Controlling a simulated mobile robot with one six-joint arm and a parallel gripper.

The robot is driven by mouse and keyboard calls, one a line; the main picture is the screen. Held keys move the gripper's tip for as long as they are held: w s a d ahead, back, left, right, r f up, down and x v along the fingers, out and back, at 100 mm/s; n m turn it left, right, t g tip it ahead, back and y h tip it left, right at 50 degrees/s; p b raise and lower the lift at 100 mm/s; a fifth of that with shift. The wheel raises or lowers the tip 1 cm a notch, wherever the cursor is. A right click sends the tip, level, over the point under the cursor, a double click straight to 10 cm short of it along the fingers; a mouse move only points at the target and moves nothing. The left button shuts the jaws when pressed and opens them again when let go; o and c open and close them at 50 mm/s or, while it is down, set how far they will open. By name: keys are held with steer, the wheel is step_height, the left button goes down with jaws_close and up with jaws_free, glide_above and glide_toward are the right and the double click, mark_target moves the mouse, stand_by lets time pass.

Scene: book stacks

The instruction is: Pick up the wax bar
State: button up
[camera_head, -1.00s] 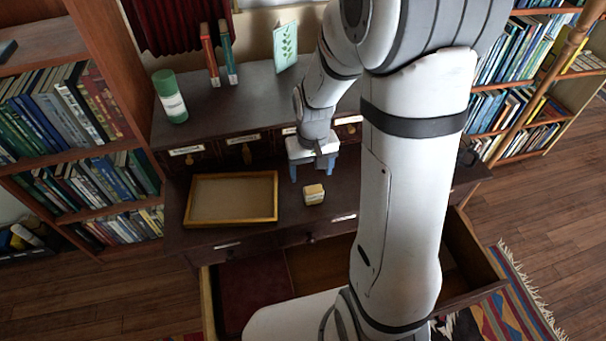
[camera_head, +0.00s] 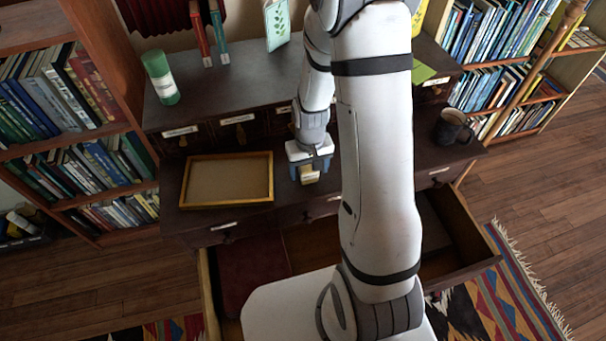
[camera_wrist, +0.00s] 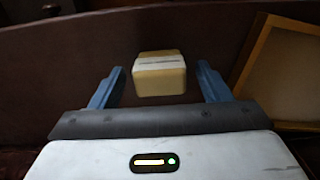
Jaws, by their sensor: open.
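The wax bar is a small pale yellow block with a white label band. It sits on the dark desk top. In the wrist view the wax bar (camera_wrist: 159,74) lies ahead of my gripper (camera_wrist: 161,84), between the lines of its two blue fingers. The fingers are apart, with a gap on each side of the bar. In the head view my gripper (camera_head: 308,176) is low over the desk, and the wax bar (camera_head: 311,178) shows partly at the fingers. The rest of it is hidden by the gripper.
A wooden-framed tray (camera_head: 272,180) lies close to the left of my gripper. A dark mug (camera_head: 452,127) stands at the desk's right. Open drawers (camera_head: 285,245) jut out below the desk top. A green canister (camera_head: 161,78) and upright books (camera_head: 200,35) stand on the upper shelf.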

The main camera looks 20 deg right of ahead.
steer(key=shift+c, duration=0.3)
steer(key=c, duration=1.1)
steer(key=shift+r, duration=0.15)
